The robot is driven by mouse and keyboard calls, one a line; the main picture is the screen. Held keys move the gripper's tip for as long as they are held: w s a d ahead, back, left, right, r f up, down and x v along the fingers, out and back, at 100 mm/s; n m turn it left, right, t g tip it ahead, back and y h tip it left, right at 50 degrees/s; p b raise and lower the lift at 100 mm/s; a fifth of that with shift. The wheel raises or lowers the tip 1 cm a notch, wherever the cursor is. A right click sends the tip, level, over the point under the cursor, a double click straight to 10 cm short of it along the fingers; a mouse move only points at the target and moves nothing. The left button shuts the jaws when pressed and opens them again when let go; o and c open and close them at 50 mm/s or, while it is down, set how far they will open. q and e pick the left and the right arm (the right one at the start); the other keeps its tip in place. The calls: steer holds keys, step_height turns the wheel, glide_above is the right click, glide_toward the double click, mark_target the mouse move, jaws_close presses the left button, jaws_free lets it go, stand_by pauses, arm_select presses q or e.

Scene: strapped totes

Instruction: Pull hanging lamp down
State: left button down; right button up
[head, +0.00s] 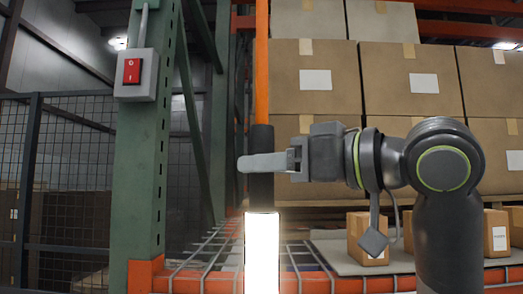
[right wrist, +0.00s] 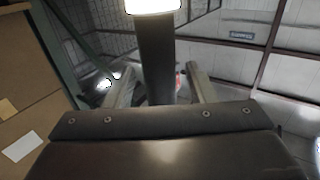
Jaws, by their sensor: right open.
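The hanging lamp has a black handle (head: 261,190) with a glowing white tube (head: 262,252) below it. It hangs upright on an orange cord (head: 262,60). My right gripper (head: 264,162) is level with the black handle, and one finger passes across the front of it. In the right wrist view, the handle (right wrist: 157,55) stands between the two spread fingers of the gripper (right wrist: 162,86), with gaps beside it. The gripper is open and around the handle, not clamped on it. The other finger is hidden in the head view. My left gripper is out of view.
A green post (head: 143,170) with a red switch box (head: 133,72) stands left of the lamp. Large cardboard boxes (head: 315,80) are stacked behind, and a small box (head: 367,238) sits on the rack shelf. A mesh fence (head: 75,150) is at the far left.

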steer(key=shift+x, duration=0.9)
jaws_close()
